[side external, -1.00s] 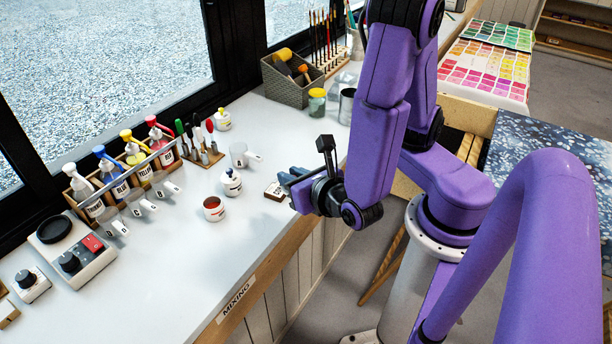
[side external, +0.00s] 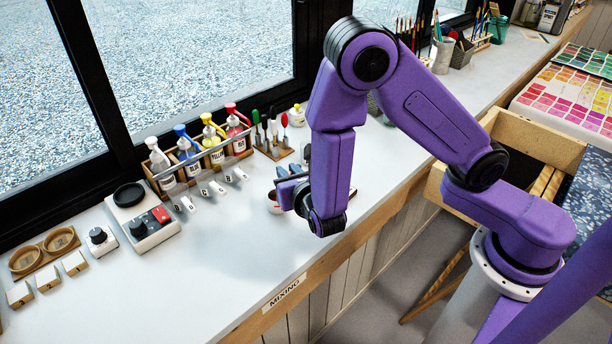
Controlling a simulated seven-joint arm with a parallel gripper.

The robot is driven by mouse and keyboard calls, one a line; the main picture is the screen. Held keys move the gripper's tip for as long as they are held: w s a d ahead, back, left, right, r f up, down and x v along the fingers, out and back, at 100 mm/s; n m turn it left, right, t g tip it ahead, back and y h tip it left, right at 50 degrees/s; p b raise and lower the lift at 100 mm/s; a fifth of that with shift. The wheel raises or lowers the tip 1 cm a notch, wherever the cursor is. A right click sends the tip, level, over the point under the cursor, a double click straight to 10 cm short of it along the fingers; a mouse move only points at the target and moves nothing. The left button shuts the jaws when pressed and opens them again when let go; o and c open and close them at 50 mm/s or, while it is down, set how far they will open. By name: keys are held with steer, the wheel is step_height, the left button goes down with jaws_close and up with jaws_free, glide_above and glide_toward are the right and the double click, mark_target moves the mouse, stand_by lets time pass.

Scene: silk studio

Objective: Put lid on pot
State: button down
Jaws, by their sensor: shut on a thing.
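A small white pot (side external: 273,208) with red markings stands on the white counter, partly hidden by my gripper. My gripper (side external: 282,176) is just above and beside this pot, its blue-grey fingers pointing left. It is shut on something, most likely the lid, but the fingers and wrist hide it. I cannot tell whether the held thing touches the pot's rim. A white pot with a yellow top (side external: 297,116) stands farther back near the window.
A wooden rack of pump bottles (side external: 198,152) with clear cups in front stands to the left. A tool stand (side external: 274,149) is behind my gripper. The front counter is clear.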

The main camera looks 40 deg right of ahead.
steer(key=shift+w+a+f, duration=0.2)
steer(key=shift+w+f, duration=1.95)
steer(key=shift+f, duration=0.2)
steer(key=shift+f, duration=0.7)
steer(key=c, duration=1)
jaws_free()
steer(key=v, duration=1.7)
steer(key=shift+s+f, duration=0.1)
steer(key=shift+s, duration=0.2)
